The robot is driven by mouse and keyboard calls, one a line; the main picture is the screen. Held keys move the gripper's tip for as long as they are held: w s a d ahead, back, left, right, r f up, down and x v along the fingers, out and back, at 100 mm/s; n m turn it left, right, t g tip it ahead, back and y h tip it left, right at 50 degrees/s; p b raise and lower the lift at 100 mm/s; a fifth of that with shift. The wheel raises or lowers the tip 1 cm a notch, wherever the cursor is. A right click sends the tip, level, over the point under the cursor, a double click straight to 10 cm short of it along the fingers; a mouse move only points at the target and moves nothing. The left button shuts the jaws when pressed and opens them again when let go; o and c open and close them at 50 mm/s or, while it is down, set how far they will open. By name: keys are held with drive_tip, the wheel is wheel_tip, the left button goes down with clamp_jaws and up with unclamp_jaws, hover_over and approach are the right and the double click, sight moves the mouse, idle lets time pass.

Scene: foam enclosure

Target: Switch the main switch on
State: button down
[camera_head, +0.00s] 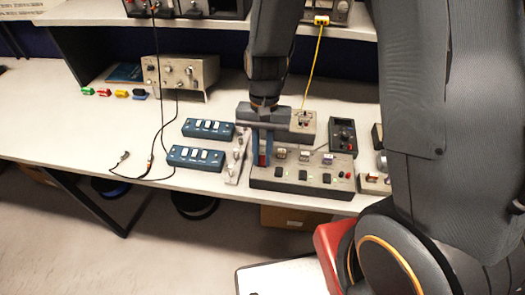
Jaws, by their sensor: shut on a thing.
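A grey control panel (330,188) lies on the white bench at the centre right, with several black switches, small meters and red buttons on it. My gripper (262,160) points down over the panel's left end, its blue fingers low against the panel. It is shut on a small red part (262,158) there, which looks like the main switch. The fingers hide most of that part, so I cannot tell its position.
Two blue switch boxes (197,158) and a pale strip (236,160) lie left of the panel. A dark multimeter (342,135) stands behind it. A beige instrument (182,75) with hanging black cables is farther left. The bench's left front is mostly clear.

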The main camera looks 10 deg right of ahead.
sight(263, 160)
drive_tip(key=shift+s+t, duration=0.1)
drive_tip(key=shift+t, duration=0.2)
drive_tip(key=c, duration=1.7)
unclamp_jaws()
drive_tip(key=r, duration=0.2)
drive_tip(key=r+b, duration=0.1)
drive_tip(key=r, duration=0.2)
drive_tip(key=w+r, duration=0.1)
drive_tip(key=r, duration=0.1)
drive_tip(key=shift+d+r+b, duration=0.1)
drive_tip(key=shift+r+b, duration=0.2)
drive_tip(key=shift+r, duration=0.1)
drive_tip(key=shift+s, duration=0.1)
